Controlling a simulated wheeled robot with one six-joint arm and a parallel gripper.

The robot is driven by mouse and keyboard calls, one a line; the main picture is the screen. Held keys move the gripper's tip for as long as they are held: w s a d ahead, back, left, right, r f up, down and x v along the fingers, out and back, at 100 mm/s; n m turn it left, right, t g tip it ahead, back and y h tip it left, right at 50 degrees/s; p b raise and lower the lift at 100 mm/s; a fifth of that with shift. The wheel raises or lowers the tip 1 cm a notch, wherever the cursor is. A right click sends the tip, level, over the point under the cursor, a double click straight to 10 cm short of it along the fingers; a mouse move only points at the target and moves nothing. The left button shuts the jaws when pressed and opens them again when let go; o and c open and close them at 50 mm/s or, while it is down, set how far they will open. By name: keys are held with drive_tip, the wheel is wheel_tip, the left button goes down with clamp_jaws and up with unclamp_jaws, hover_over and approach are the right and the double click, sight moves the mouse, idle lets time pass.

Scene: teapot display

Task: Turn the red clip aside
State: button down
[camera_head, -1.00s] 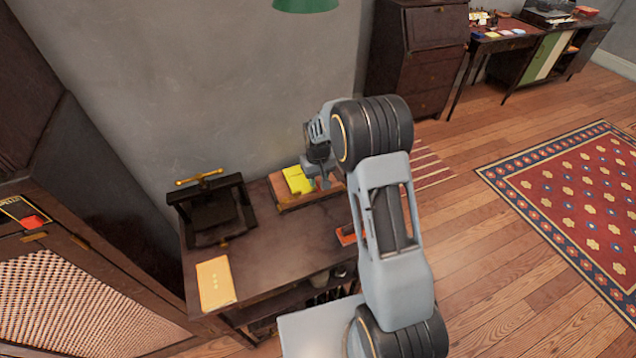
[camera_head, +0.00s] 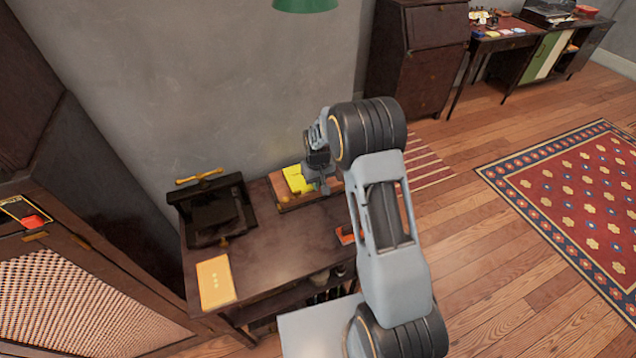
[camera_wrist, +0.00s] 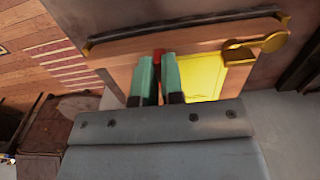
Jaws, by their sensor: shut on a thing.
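The red clip (camera_wrist: 158,53) shows as a small red piece between the two teal fingertips of my gripper (camera_wrist: 157,68) in the wrist view. My gripper is shut on it, and the fingers hide most of it. The clip is at the edge of a wooden board (camera_wrist: 120,48), beside a yellow sheet (camera_wrist: 206,76). In the head view my gripper (camera_head: 322,182) is low over the right part of the board (camera_head: 290,204), right of the yellow sheet (camera_head: 296,180). I cannot make out the clip there.
A dark bar (camera_wrist: 190,22) and a brass round piece (camera_wrist: 262,47) lie along the board. On the dark table (camera_head: 270,250) are a black press (camera_head: 212,212) and a yellow booklet (camera_head: 214,283). An orange-red object (camera_head: 347,235) is partly behind my arm. The table's middle is clear.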

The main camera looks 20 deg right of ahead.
idle(0.4)
drive_tip(key=m+b, duration=0.1)
drive_tip(key=m, duration=0.3)
drive_tip(key=shift+b, duration=0.35)
drive_tip(key=m+b, duration=0.1)
drive_tip(key=m, duration=0.4)
drive_tip(key=m+b, duration=0.1)
drive_tip(key=m, duration=0.3)
drive_tip(key=shift+m, duration=0.4)
drive_tip(key=shift+m+b, duration=0.45)
drive_tip(key=shift+m, duration=1.55)
drive_tip(key=c, duration=1.2)
unclamp_jaws()
drive_tip(key=shift+c, duration=0.2)
wheel_tip(320, 180, up, 14)
